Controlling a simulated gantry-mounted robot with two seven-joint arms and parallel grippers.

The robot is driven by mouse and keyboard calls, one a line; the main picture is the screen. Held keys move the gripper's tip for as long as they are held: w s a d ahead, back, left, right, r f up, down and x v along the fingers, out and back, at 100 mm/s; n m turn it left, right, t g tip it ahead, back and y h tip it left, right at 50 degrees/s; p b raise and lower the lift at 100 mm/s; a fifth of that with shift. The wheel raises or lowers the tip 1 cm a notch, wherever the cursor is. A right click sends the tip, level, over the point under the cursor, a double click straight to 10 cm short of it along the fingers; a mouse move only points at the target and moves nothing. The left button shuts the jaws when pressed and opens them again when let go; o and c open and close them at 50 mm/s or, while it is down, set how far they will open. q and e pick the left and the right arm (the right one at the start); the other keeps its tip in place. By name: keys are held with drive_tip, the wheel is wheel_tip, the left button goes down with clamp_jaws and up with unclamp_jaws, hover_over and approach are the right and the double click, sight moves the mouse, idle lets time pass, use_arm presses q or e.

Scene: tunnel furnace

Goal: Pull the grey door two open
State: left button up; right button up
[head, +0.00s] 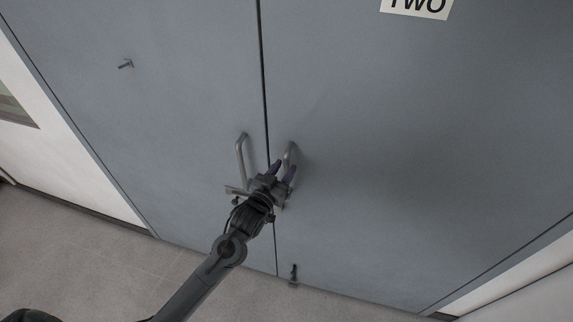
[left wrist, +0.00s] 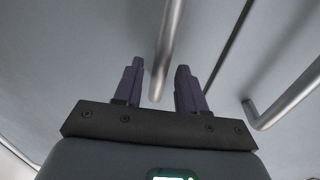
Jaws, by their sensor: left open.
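The grey double door has a right leaf (head: 420,130) with a label reading TWO (head: 416,6) at its top, and a left leaf (head: 150,120). Each leaf has a metal bar handle beside the dark centre seam. My left gripper (head: 283,168) is open at the right leaf's handle (head: 291,152) and partly hides it. In the left wrist view, that handle (left wrist: 167,50) runs down between the two open fingers (left wrist: 158,80); I cannot tell whether they touch it. The left leaf's handle (head: 241,155) also shows in the left wrist view (left wrist: 290,102). My right gripper is not in view.
A small bolt (head: 293,273) sits at the door's bottom near the seam. A small peg (head: 126,64) juts from the left leaf. White walls flank the door. The grey floor (head: 90,250) in front looks clear.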

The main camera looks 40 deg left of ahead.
use_arm(q)
drive_tip(key=shift+x, duration=1.05)
clamp_jaws()
